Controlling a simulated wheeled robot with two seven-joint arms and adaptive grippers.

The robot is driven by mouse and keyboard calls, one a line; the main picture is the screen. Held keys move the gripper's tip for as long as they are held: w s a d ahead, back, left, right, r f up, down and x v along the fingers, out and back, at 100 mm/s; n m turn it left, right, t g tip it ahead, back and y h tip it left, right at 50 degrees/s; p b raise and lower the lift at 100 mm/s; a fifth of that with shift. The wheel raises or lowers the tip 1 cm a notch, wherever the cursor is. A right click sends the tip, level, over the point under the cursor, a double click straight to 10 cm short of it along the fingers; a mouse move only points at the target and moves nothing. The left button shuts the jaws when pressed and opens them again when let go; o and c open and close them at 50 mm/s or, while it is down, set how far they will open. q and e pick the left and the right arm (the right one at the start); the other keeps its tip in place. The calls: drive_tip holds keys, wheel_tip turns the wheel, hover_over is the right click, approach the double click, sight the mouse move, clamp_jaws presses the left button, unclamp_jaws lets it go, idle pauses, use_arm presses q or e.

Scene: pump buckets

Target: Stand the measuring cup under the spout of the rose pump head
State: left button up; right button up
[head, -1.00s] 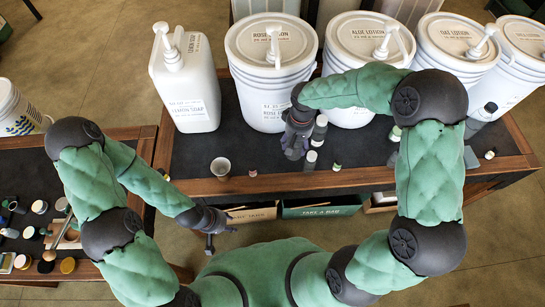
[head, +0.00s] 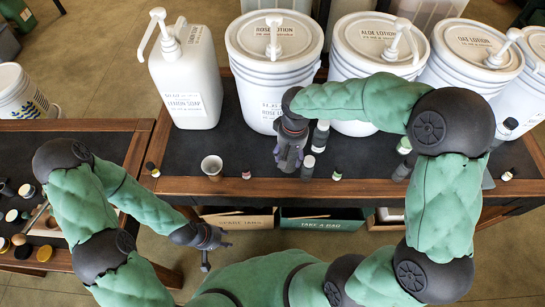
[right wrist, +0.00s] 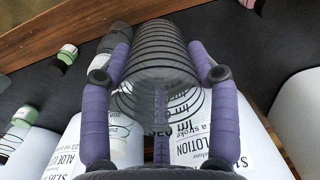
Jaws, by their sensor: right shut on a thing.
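The rose bucket (head: 272,72) is white with a "ROSE LOTION" lid, at the back middle of the table. Its white pump head (head: 274,38) stands on the lid. My right gripper (head: 288,160) is in front of this bucket, low over the dark table top. In the right wrist view its purple fingers (right wrist: 158,65) are shut on the measuring cup (right wrist: 155,42), which is clear with dark rings. The cup is mostly hidden in the head view. I cannot tell whether its base touches the table. My left gripper (head: 210,248) is open and empty in front of the table's front edge.
The soap jug (head: 184,85) stands left of the rose bucket, the aloe bucket (head: 377,65) right of it. A small pale cup (head: 211,167) sits near the front edge. Small bottles (head: 320,137) stand close right of my right gripper. The table between jug and gripper is mostly clear.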

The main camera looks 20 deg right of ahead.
drive_tip(key=s+r, duration=0.5)
drive_tip(key=shift+w+a+f+b, duration=0.45)
drive_tip(key=shift+w+f+b, duration=0.6)
drive_tip(key=shift+w+f, duration=1.2)
drive_tip(key=shift+w+a+f+b, duration=0.5)
drive_tip(key=shift+w+f+b, duration=0.5)
drive_tip(key=shift+w+f, duration=1.2)
drive_tip(key=shift+w+a+f+b, duration=0.45)
drive_tip(key=shift+w+f+b, duration=0.6)
drive_tip(key=shift+w+f, duration=1.15)
drive_tip(key=shift+w+r, duration=0.15)
drive_tip(key=shift+w, duration=0.2)
drive_tip(key=o, duration=1.1)
drive_tip(key=shift+r, duration=0.15)
wheel_tip(320, 180, up, 8)
drive_tip(key=p, duration=0.3)
drive_tip(key=shift+f, duration=0.2)
